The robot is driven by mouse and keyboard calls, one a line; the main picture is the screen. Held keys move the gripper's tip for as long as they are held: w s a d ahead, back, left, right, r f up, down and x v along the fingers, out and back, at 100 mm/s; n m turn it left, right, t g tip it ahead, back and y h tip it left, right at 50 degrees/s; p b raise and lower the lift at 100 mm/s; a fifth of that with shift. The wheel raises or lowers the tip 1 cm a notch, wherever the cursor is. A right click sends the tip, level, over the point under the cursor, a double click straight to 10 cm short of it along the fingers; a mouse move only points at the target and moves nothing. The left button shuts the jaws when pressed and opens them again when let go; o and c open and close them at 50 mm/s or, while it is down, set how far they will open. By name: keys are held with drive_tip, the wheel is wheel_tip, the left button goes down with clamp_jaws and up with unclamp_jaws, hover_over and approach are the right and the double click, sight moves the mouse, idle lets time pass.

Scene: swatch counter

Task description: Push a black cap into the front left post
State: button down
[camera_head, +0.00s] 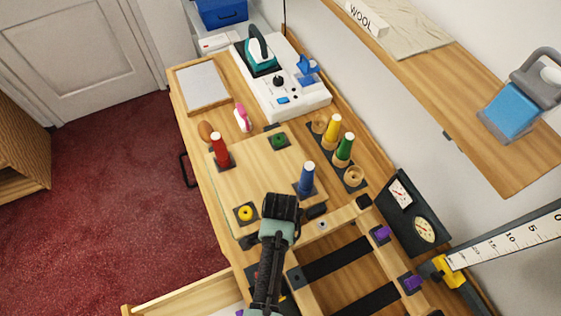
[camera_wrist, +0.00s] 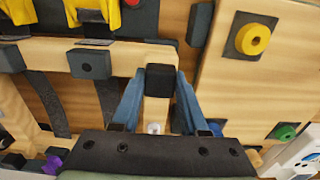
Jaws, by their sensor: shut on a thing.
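My gripper (camera_head: 281,212) reaches over the near left corner of a wooden frame (camera_head: 335,222). In the wrist view, its two blue-grey fingers close on a small black cap (camera_wrist: 160,78). The cap lies over the frame's corner, where two wooden rails (camera_wrist: 125,54) meet. The post under it is hidden, and I cannot tell whether the cap touches it. A dark block (camera_wrist: 91,63) sits on the near rail in the wrist view.
A wooden board with a yellow ring (camera_head: 245,213), red spool (camera_head: 220,150), blue spool (camera_head: 306,178) and green ring (camera_head: 279,140) lies beside the frame. Purple clips (camera_head: 381,234) sit on the frame. Dial gauges (camera_head: 410,212) stand at the right. An open drawer (camera_head: 190,296) is at the lower left.

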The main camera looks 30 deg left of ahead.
drive_tip(key=shift+f, duration=0.2)
drive_tip(key=shift+c, duration=1.8)
unclamp_jaws()
drive_tip(key=shift+f, duration=0.1)
drive_tip(key=shift+s, duration=0.1)
drive_tip(key=shift+s+d+f, duration=0.1)
drive_tip(key=shift+s+d, duration=0.05)
drive_tip(key=shift+d, duration=0.05)
drive_tip(key=shift+c, duration=1.1)
drive_tip(key=shift+o, duration=1.4)
drive_tip(key=r+p, duration=0.6)
drive_tip(key=shift+w+a+r, duration=0.15)
drive_tip(key=shift+w+r, duration=0.1)
